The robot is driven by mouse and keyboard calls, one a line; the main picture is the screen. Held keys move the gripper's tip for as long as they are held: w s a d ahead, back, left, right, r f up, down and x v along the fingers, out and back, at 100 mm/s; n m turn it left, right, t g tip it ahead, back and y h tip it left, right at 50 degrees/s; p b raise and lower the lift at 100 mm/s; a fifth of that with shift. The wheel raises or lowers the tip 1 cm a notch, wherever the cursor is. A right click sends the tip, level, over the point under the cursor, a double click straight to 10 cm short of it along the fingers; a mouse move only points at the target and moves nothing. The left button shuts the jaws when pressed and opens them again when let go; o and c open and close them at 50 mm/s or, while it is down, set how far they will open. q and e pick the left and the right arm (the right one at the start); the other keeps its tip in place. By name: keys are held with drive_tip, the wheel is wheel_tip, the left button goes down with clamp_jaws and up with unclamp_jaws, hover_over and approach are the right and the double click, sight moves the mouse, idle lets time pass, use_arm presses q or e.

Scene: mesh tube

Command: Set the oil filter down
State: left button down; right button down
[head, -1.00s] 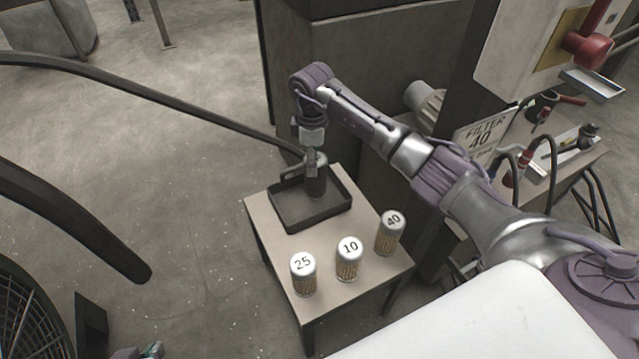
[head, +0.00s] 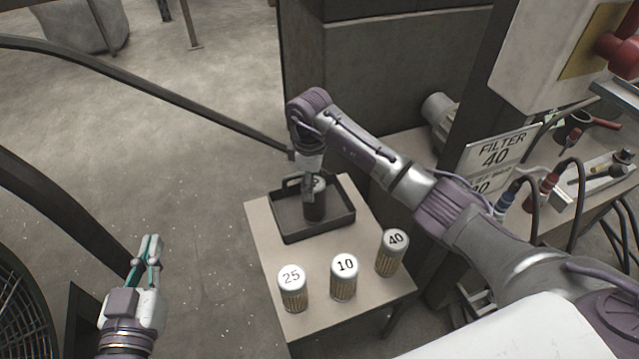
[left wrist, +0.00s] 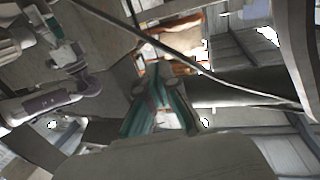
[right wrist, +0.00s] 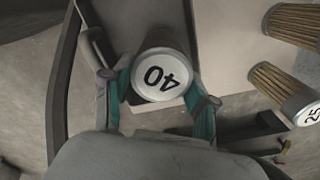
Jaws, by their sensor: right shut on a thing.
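The oil filter (head: 315,207) is a dark grey can with a pale top, upright in the black tray (head: 288,231). In the right wrist view the filter's white cap (right wrist: 160,76) reads 40. My right gripper (head: 315,189) comes from above and is shut on the filter, with a finger on each side of its top in the right wrist view. I cannot tell whether its base touches the tray floor. My left gripper (head: 151,243) is at the lower left, away from the table. Its fingertips look together in the left wrist view (left wrist: 153,88), with nothing between them.
Tan filters marked 25 (head: 292,290), 10 (head: 344,278) and 40 (head: 390,254) stand on the small table (head: 270,258) in front of the tray. A sign (head: 497,158) reading FILTER 40 stands on the right-hand bench. Black rails cross at left.

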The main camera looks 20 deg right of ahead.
drive_tip(key=shift+f, duration=0.2)
use_arm(q)
drive_tip(key=shift+w+d+r+t+h, duration=0.15)
drive_tip(key=shift+d+r+t, duration=0.1)
drive_tip(key=shift+r, duration=0.2)
drive_tip(key=shift+s+d+r+t+h, duration=0.15)
drive_tip(key=shift+r+t, duration=0.1)
drive_tip(key=shift+r, duration=0.15)
drive_tip(key=shift+w, duration=0.1)
use_arm(e)
drive_tip(key=shift+c, duration=1.6)
unclamp_jaws()
drive_tip(key=shift+f, duration=0.15)
